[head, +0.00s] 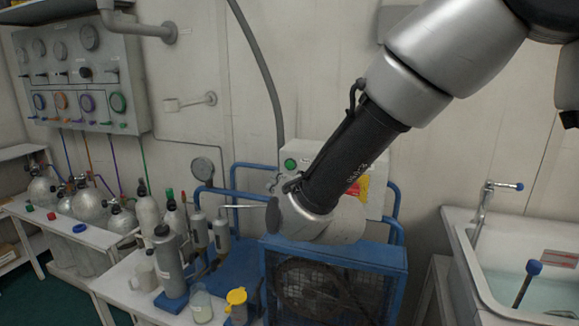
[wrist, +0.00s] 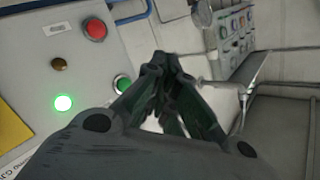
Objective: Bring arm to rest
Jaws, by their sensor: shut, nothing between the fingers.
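My gripper (wrist: 165,65) shows in the wrist view with its dark fingers drawn together at the tips and nothing between them. It is in front of a grey control box (wrist: 85,80) that has a red button (wrist: 95,29), a lit green lamp (wrist: 63,103), a brown knob (wrist: 59,64) and a green button (wrist: 122,84). I cannot tell whether the fingertips touch anything. In the head view my arm reaches down from the upper right over the blue caged compressor (head: 335,282). My gripper is hidden there behind the arm's end.
A gauge panel (head: 80,70) hangs on the left wall. A bench (head: 120,285) with cylinders, a grey bottle (head: 170,265) and a yellow-topped cup (head: 238,305) stands at lower left. A water-filled sink (head: 480,290) is at right. Blue rails (head: 395,205) surround the control box.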

